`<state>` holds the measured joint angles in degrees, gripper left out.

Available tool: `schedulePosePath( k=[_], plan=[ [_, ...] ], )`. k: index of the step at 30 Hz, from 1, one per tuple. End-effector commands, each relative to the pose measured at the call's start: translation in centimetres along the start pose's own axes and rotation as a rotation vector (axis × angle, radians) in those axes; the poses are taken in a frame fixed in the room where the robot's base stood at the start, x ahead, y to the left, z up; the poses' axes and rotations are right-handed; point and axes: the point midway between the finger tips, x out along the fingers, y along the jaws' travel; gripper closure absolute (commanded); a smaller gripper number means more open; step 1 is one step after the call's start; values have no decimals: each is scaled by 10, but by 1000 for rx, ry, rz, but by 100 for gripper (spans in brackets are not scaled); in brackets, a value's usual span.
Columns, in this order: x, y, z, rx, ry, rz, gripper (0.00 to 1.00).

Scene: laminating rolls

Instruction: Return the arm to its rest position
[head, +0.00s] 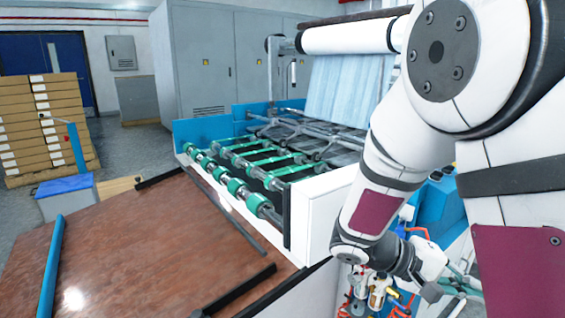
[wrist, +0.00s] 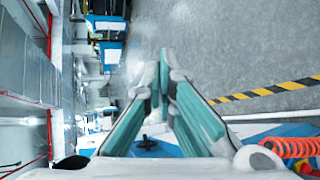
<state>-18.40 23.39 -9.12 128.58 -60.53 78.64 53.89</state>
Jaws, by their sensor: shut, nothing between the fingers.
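My gripper (wrist: 164,68) shows in the wrist view with its teal-padded fingers brought together at the tips and nothing between them. It points out over grey floor, clear of any object. In the head view my white and grey arm fills the right side, bent at the elbow, with its wrist low beside the machine.
A laminating machine (head: 318,214) with green rollers stands in the middle, close to my arm. A brown table (head: 130,255) lies at the front left. Stacked boxes (head: 45,125) stand at the far left. Yellow-black floor tape (wrist: 262,92) crosses the wrist view.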

Motion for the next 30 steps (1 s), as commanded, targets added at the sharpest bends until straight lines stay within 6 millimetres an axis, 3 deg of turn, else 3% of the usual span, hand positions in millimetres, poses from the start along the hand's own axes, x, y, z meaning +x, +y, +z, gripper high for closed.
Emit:
schedulePosePath(
  k=[7, 18, 24, 30],
  plan=[
    [-7, 21, 79, 11, -107, -303, 100],
    [-44, 15, 178, 7, -69, -768, 100],
    [-71, 5, 215, 10, 38, -976, 100],
    [-92, -4, 236, 12, 141, -1103, 100]
  ],
)
